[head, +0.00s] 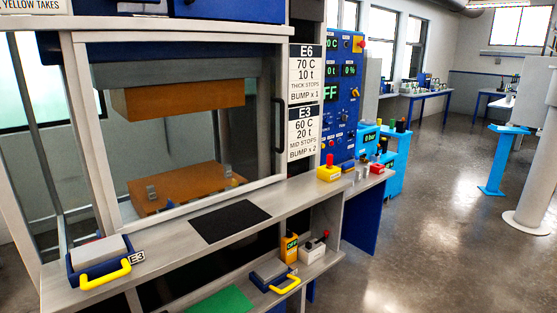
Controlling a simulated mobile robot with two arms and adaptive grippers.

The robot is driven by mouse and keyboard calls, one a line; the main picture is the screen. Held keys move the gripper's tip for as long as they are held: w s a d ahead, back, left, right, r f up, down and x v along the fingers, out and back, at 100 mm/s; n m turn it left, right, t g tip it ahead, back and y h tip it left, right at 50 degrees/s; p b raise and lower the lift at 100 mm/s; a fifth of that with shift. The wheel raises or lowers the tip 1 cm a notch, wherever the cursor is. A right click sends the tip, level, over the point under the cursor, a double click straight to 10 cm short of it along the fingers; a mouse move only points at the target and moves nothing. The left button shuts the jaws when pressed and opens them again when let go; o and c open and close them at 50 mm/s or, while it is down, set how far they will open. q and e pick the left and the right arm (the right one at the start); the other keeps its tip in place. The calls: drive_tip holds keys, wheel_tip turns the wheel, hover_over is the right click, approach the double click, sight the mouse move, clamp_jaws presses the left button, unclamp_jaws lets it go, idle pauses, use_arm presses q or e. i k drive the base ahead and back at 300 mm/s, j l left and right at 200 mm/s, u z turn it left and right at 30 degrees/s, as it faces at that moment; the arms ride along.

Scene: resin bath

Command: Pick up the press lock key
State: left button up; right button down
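No key can be made out for certain in the head view. A yellow block with a red upright part (330,169) stands at the right end of the grey bench; it is too small to tell whether this is the press lock key or its holder. The press (180,100) has a framed clear front window with a dark handle (277,125) on its right side. Brown upper and lower blocks show behind the window. Neither of my grippers is in view.
A blue mould with a yellow handle (105,273) sits on the bench at left, by an E3 tag. A black mat (230,221) lies bare mid-bench. The lower shelf holds a similar mould (275,278), a yellow box (289,248) and a green mat (219,303). Open floor lies right.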

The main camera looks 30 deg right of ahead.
sight(330, 158)
drive_tip(key=i+l+z, duration=0.1)
drive_tip(key=l+z, duration=0.15)
drive_tip(key=z, duration=0.2)
drive_tip(key=i+l+z, duration=0.15)
drive_tip(key=z, duration=0.25)
drive_tip(key=i+l+z, duration=0.15)
drive_tip(key=z, duration=0.3)
drive_tip(key=l, duration=0.1)
